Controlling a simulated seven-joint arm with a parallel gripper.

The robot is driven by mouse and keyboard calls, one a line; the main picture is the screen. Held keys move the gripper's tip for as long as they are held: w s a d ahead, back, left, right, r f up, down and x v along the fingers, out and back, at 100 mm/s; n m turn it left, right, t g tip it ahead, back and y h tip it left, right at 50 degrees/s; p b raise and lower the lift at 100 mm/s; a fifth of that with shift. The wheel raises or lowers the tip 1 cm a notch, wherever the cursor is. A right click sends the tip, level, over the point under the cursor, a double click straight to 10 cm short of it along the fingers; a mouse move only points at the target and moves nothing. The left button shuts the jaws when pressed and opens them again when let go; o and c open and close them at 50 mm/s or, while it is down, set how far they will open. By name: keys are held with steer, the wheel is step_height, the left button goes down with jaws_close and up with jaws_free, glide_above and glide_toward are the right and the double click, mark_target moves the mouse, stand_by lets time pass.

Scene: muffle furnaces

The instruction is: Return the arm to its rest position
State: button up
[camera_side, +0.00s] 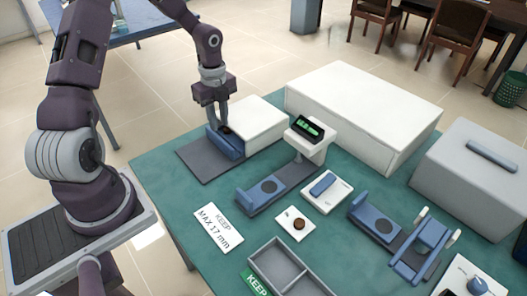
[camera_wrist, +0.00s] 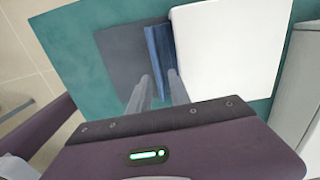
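My gripper (camera_side: 224,124) is low over the left part of the table, at a blue block (camera_side: 226,147) along the front of a white box (camera_side: 258,122). In the wrist view its two fingers (camera_wrist: 159,80) stand apart with a gap between them, and the blue block (camera_wrist: 159,46) shows as a strip beyond and between the tips. I see nothing held. Whether the fingertips touch the block I cannot tell. A small dark spot shows at the fingertips in the side view.
A dark grey plate (camera_side: 202,161) lies under the block. Nearby are a display stand (camera_side: 308,140), blue cradles (camera_side: 262,193), a white pad with a brown disc (camera_side: 295,223), and a grey divided tray (camera_side: 285,272). A large white box (camera_side: 365,110) and a grey box (camera_side: 475,180) stand to the right.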

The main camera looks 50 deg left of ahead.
steer(key=s+d+r+n+t+y, duration=0.1)
steer(key=s+d+r+n, duration=0.3)
steer(key=r, duration=0.5)
steer(key=s+d+r+n+t+y, duration=0.1)
steer(key=s+d+r+n+y, duration=0.2)
steer(key=d+r, duration=0.45)
steer(key=s+d+r+n+t+h, duration=0.1)
steer(key=s+d+r+n+h, duration=0.1)
steer(key=s+d+r+n, duration=0.1)
steer(key=s+d+r+n+t+h, duration=0.2)
steer(key=s+d+r+n, duration=0.2)
steer(key=s+n, duration=0.3)
steer(key=s+d, duration=0.1)
steer(key=s, duration=0.2)
steer(key=shift+n+t, duration=0.3)
